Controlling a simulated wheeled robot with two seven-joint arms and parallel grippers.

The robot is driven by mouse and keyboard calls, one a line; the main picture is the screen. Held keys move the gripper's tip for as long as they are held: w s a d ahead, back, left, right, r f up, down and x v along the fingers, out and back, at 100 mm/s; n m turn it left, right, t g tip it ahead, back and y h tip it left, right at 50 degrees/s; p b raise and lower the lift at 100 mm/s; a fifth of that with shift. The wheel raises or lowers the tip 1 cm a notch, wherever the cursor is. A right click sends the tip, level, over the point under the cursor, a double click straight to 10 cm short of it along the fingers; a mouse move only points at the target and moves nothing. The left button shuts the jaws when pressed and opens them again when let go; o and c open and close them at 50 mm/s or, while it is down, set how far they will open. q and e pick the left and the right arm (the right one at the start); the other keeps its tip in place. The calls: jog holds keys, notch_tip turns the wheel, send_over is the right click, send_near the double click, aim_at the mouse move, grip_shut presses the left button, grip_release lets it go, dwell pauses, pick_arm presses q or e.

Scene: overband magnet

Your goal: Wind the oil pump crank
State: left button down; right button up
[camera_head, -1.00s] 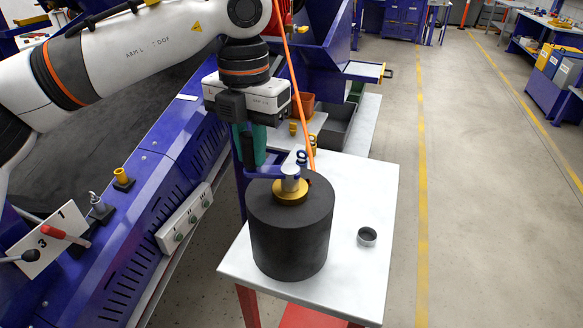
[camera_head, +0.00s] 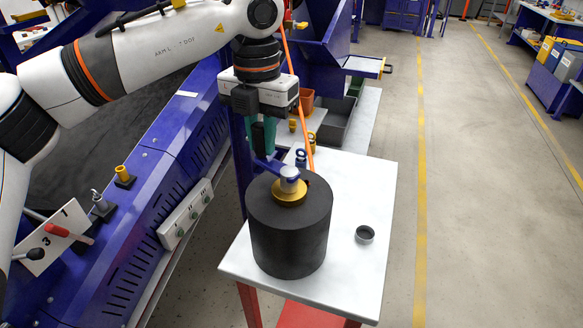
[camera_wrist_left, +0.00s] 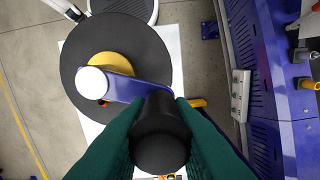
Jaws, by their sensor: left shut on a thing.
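The oil pump is a dark grey drum (camera_head: 290,238) standing on a white-topped table (camera_head: 345,270). A brass collar (camera_head: 288,196) and a pale hub (camera_head: 289,174) sit on its top. A blue crank arm (camera_head: 268,164) runs from the hub toward the back left; it also shows in the left wrist view (camera_wrist_left: 140,88). My left gripper (camera_head: 263,148) is above the arm's outer end. In the left wrist view its green fingers are shut on the black crank handle (camera_wrist_left: 160,140). The handle is partly hidden in the head view. My right gripper is not in view.
A small dark ring-shaped cup (camera_head: 365,234) lies on the table right of the drum. An orange hose or cable (camera_head: 305,135) runs down behind the drum. A blue machine with a switch panel (camera_head: 185,214) stands at left.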

pick_arm(q)
jog(key=shift+s+d+f, duration=0.2)
jog(key=shift+f, duration=0.05)
jog(key=shift+w+d+r+p, duration=0.1)
jog(key=shift+w+d+p, duration=0.4)
jog(key=shift+p, duration=0.1)
jog(key=shift+w+d, duration=0.2)
jog(key=shift+d, duration=0.15)
